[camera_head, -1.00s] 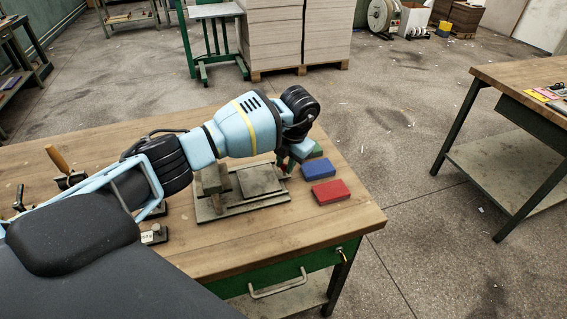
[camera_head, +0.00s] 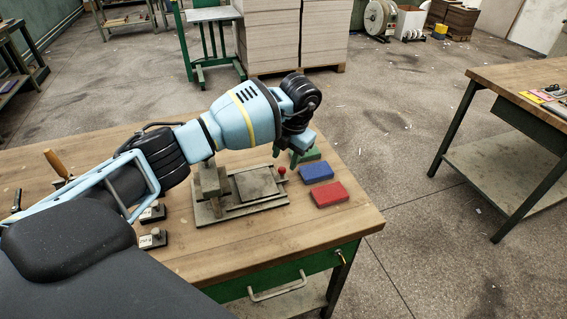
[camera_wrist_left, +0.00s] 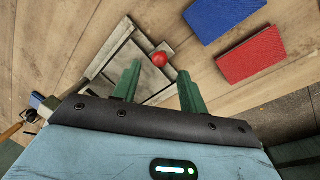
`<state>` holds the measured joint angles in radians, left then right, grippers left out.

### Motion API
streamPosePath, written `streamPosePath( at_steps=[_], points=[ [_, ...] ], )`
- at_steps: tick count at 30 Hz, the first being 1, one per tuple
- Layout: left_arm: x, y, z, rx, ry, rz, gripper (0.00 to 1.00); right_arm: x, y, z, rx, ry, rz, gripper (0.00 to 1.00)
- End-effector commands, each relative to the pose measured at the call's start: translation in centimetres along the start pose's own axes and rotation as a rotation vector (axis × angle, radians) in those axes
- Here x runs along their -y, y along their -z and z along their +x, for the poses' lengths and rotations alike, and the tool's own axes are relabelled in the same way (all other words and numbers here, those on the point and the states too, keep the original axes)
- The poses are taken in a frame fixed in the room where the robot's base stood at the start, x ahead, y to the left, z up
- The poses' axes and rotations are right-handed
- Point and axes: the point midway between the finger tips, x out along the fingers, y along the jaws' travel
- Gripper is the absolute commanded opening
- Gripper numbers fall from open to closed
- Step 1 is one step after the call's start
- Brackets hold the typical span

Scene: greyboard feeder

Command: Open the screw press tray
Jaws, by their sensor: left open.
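The screw press (camera_head: 212,186) stands on the wooden workbench, partly hidden behind my left arm. Its flat grey tray (camera_head: 256,184) lies on the base plate, with a red ball knob (camera_head: 281,170) at its right end. My left gripper (camera_head: 294,161) is open and empty, just beyond the knob in the head view. In the left wrist view, the two green fingers of the gripper (camera_wrist_left: 157,75) stand apart, and the red knob (camera_wrist_left: 159,59) shows just past the gap between their tips. Contact with the knob cannot be made out. My right gripper is not in view.
A second table (camera_head: 520,80) stands apart at the right.

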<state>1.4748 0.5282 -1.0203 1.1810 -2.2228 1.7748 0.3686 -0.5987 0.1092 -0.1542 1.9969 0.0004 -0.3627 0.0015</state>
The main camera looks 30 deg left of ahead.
Motion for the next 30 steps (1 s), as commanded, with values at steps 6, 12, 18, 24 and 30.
streamPosePath(
  at_steps=[6,12,18,24,30],
  points=[
    [0.0,0.0,-3.0,0.002,0.0,-0.001,0.43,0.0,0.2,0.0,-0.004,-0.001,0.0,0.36],
    [0.0,0.0,-3.8,-0.001,0.0,0.0,0.43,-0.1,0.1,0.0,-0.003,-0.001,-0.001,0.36],
    [0.0,0.0,-3.8,-0.001,0.0,0.0,0.43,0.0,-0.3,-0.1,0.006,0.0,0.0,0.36],
    [0.0,0.0,-3.8,-0.001,0.0,0.0,0.43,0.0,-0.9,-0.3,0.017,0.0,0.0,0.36],
    [0.0,0.0,-3.7,-0.001,0.0,0.0,0.43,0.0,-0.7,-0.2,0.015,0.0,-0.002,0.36]
  ],
)
